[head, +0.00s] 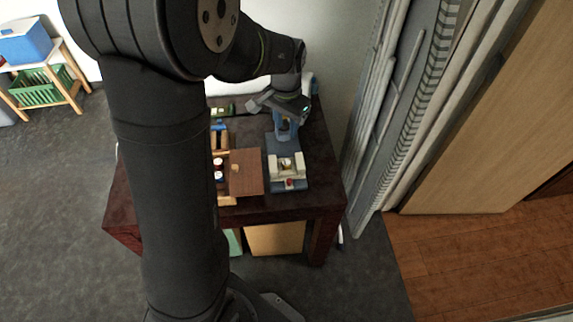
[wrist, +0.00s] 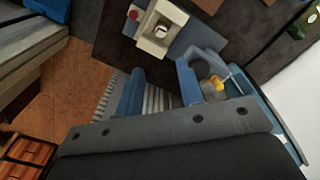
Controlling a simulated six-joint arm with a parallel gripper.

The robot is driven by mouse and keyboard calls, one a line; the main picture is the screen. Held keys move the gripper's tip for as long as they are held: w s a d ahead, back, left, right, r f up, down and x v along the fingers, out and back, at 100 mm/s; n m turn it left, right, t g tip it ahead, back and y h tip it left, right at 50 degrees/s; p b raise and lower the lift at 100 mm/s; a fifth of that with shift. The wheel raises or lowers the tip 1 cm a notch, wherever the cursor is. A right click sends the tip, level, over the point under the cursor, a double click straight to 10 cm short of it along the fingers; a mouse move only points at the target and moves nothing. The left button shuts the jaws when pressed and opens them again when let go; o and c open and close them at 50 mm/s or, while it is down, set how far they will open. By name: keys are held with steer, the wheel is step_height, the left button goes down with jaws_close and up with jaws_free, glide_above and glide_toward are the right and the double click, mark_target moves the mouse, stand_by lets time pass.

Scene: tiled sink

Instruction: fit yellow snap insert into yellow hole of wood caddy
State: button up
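My gripper (wrist: 160,72) shows two blue fingers standing apart in the wrist view, with nothing visible between them. In the head view my gripper (head: 285,130) is over the back right part of the table, above a blue-grey base. A small yellow piece (wrist: 216,84) shows just right of the right finger in the wrist view, beside a blue-grey part; I cannot tell whether it is the snap insert. A brown wooden box (head: 246,173), possibly the wood caddy, is at the table's front middle, left of the base. Its yellow hole cannot be made out.
A cream fixture (head: 287,168) with a red button sits on the base's front part; it also shows in the wrist view (wrist: 160,28). Small bottles and wooden pieces crowd left of it. The dark red table (head: 325,185) has bare room at its right edge, near the wall.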

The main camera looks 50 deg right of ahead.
glide_above(287, 162)
steer(key=f, duration=1)
steer(key=shift+a+f, duration=0.1)
steer(key=shift+a, duration=0.2)
steer(key=shift+d+f, duration=0.2)
steer(key=shift+f, duration=2.85)
steer(key=shift+c, duration=0.2)
jaws_close()
